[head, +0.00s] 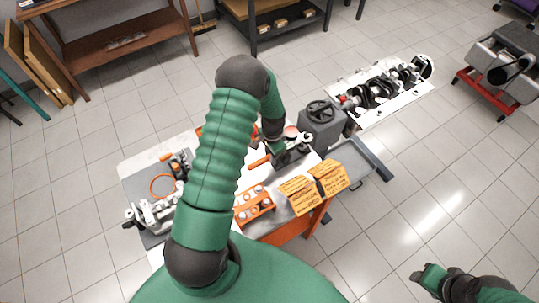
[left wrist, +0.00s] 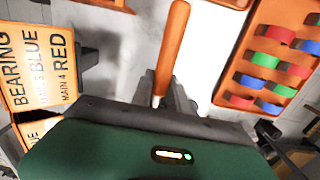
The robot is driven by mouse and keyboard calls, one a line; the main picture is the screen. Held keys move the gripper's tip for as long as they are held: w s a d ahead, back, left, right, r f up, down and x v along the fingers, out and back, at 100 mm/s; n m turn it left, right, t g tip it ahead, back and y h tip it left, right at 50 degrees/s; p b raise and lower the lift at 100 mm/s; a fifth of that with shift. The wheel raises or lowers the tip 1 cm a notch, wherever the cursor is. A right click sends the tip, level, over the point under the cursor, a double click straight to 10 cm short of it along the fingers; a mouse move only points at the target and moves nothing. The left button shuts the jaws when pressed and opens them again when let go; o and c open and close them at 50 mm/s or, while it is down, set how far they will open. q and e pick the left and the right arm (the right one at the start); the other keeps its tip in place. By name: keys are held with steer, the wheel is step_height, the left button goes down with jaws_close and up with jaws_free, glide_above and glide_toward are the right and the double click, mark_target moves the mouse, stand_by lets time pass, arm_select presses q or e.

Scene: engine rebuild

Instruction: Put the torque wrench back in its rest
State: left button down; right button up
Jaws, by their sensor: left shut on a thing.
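The torque wrench shows as an orange handle (left wrist: 172,45) with a metal shaft running into my left gripper (left wrist: 172,104) in the left wrist view. In the head view the handle (head: 259,161) sticks out left of my left gripper (head: 287,156), above the work cart. The gripper is shut on the wrench; its jaws hide part of the shaft. I cannot make out the wrench's rest. My right gripper (head: 428,279) is low at the right, away from the cart; its jaws are too unclear to read.
An engine block with crankshaft (head: 385,88) is beyond, at right. Open floor lies right of the cart.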

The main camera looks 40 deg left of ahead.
arm_select(q)
steer(key=shift+d+r, duration=0.15)
steer(key=shift+d, duration=0.2)
steer(key=shift+a, duration=0.6)
arm_select(e)
steer(key=shift+d, duration=0.3)
arm_select(q)
steer(key=shift+a+f+b, duration=0.15)
steer(key=shift+f+b, duration=0.15)
steer(key=shift+f, duration=0.2)
arm_select(e)
steer(key=shift+a+f, duration=0.25)
arm_select(q)
steer(key=shift+f, duration=0.25)
arm_select(e)
steer(key=shift+d+f, duration=0.15)
steer(key=shift+f, duration=0.1)
arm_select(q)
steer(key=shift+f+b, duration=0.85)
steer(key=shift+f, duration=0.05)
arm_select(e)
steer(key=shift+f, duration=0.6)
arm_select(q)
steer(key=c, duration=1.5)
jaws_free()
steer(key=shift+r, duration=0.25)
arm_select(e)
steer(key=shift+r, duration=0.2)
